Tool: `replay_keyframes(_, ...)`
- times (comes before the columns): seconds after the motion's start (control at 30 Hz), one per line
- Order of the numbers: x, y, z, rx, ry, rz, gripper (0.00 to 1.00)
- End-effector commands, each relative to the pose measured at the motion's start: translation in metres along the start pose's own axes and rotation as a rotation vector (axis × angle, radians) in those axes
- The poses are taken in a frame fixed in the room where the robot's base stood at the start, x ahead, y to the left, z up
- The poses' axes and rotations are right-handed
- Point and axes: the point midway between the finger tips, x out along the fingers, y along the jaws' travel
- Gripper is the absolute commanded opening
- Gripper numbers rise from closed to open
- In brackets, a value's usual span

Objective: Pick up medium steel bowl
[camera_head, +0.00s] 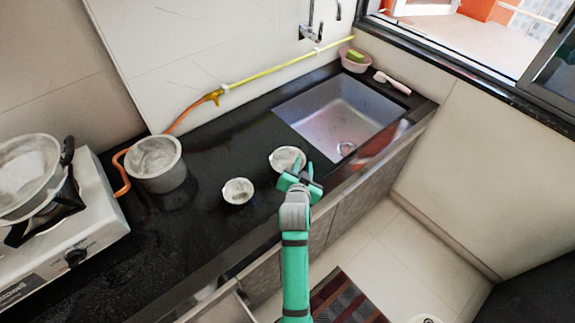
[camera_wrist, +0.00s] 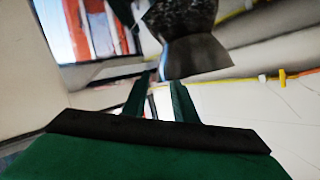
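A small round steel bowl (camera_head: 285,157) stands on the dark counter, just left of the sink. Another small steel bowl (camera_head: 238,191) stands to its left and nearer the front edge. My gripper (camera_head: 301,173) is at the right front side of the bowl by the sink, with its green fingers parted and covering a little of that bowl. In the wrist view, my gripper's fingertips (camera_wrist: 161,77) are apart at the left edge of a grey metal bowl (camera_wrist: 195,57), which appears upside down. I cannot tell whether they touch it.
The counter (camera_head: 215,150) holds a larger steel pot (camera_head: 155,165) near a stove (camera_head: 95,235) with a pan (camera_head: 25,178). The sink (camera_head: 340,115) lies to the right, with a pink basket (camera_head: 355,62) beyond it. Bare counter surrounds the bowls.

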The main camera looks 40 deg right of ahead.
Motion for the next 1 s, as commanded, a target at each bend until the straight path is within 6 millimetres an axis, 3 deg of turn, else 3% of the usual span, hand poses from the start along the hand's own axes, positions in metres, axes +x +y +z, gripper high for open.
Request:
replay_keyframes(0.17,-0.001,0.000,0.000,0.000,0.001,0.000,0.23)
replay_keyframes(0.27,-0.001,0.000,0.000,0.000,0.001,0.000,0.00)
replay_keyframes(0.77,0.000,0.000,0.001,0.000,-0.001,0.000,0.00)
replay_keyframes(1.0,-0.004,-0.002,-0.012,0.002,0.004,0.002,0.00)
